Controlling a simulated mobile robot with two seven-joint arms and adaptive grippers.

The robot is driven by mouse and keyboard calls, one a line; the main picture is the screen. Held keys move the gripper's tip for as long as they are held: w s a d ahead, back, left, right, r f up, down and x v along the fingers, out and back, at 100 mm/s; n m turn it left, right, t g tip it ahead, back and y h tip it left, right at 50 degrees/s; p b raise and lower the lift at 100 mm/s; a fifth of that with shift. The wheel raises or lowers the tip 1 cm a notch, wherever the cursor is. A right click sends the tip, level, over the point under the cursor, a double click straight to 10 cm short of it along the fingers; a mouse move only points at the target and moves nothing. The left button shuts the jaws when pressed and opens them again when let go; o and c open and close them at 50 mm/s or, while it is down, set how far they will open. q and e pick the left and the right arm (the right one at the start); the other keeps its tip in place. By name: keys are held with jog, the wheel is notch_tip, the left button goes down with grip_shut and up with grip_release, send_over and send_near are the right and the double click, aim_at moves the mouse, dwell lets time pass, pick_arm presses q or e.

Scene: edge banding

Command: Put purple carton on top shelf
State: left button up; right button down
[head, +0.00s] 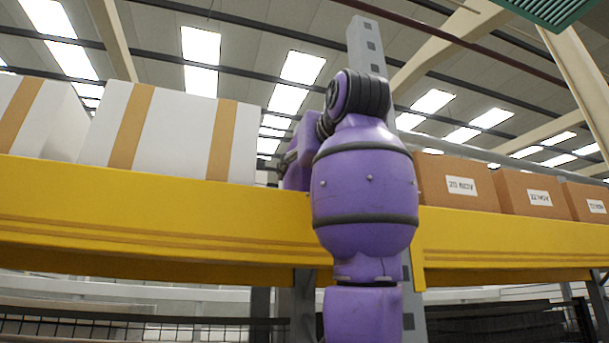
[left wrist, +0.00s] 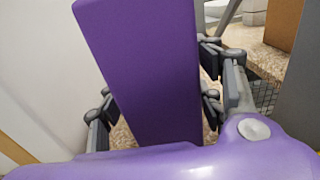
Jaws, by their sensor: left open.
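The purple carton (left wrist: 140,65) stands tall between the spread fingers of my left gripper (left wrist: 158,97) in the left wrist view. The fingers are open, one set on each side of the carton. A gap shows on the left side; on the right the fingers are close to it, and I cannot tell if they touch. The carton's base is over the speckled shelf board (left wrist: 262,58), with its lower part hidden by my purple wrist. In the head view my purple arm reaches up in front of the yellow shelf beam (head: 130,215) and hides most of the gripper. My right gripper is out of view.
White cartons with tan bands (head: 185,130) fill the shelf left of my arm. Brown labelled cartons (head: 455,183) stand on the right. A grey rack upright (head: 362,45) rises behind my arm. The space between white cartons and upright is narrow.

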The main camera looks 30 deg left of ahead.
pick_arm(q)
jog(key=v, duration=1.2)
jog(key=shift+b, duration=0.4)
